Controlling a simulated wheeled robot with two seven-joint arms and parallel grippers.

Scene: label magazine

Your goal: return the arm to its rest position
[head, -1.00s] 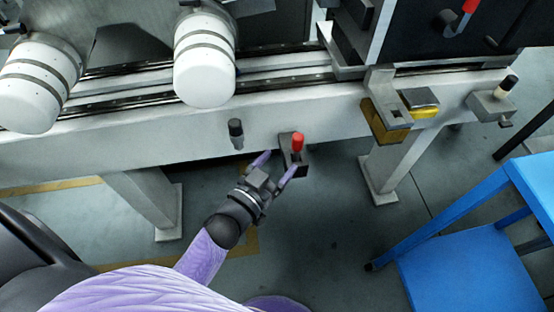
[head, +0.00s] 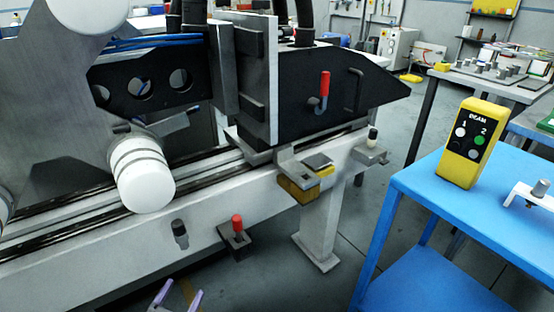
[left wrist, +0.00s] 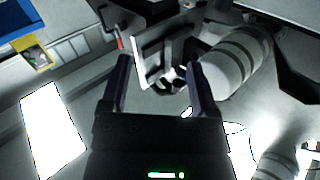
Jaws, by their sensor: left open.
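My left gripper (head: 180,297) shows at the bottom edge of the head view, with only its two purple fingers in sight. They are spread apart with nothing between them. In the left wrist view the open fingers (left wrist: 160,68) point toward the machine and hold nothing. The gripper is below and to the left of the red-knobbed lever (head: 237,224) on the front of the machine's beam, apart from it. Most of my left arm is out of the head view. My right gripper does not show.
A black-knobbed lever (head: 179,232) is also on the pale beam (head: 110,262). A blue table (head: 425,188) at right carries a yellow beam box (head: 472,143). Open floor shows between beam and table.

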